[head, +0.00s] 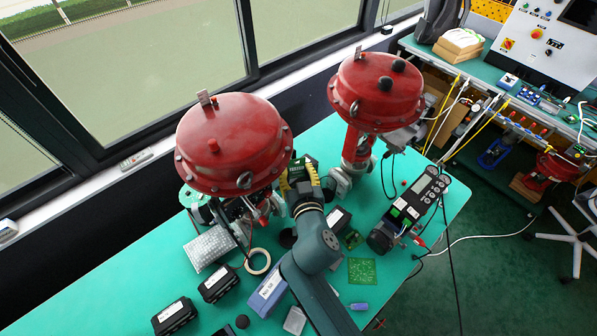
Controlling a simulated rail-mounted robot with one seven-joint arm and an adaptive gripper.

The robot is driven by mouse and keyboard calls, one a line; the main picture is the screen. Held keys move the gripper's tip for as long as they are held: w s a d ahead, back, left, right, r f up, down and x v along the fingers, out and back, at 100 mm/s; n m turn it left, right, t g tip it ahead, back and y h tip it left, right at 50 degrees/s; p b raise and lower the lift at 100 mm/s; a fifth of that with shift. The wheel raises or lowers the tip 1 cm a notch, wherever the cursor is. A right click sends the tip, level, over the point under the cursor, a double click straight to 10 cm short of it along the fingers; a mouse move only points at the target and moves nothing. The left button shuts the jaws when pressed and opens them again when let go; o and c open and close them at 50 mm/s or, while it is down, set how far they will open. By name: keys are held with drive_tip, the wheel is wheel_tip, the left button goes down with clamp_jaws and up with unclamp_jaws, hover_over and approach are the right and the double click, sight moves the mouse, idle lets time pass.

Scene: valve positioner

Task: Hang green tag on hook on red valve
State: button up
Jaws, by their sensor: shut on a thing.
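Two valves with red domed tops stand on the green table. The left red valve (232,142) is nearer and larger; the right red valve (376,92) stands farther back. I cannot make out a hook for certain. My gripper (301,170), black and yellow, is just right of the left dome, beside its lower body. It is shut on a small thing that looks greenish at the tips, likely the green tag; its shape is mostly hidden.
The green table (120,276) also holds a silver box (209,248), a tape ring (257,261), black cases (219,284), a blue box (267,293), a circuit board (361,271) and a handheld meter (410,205) with cables. Windows border the back left.

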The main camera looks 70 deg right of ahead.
drive_tip(key=shift+w+a+f, duration=0.1)
drive_tip(key=shift+a+f, duration=0.05)
drive_tip(key=shift+f, duration=0.55)
drive_tip(key=o, duration=1.1)
drive_tip(key=r+v, duration=0.1)
drive_tip(key=v, duration=1.1)
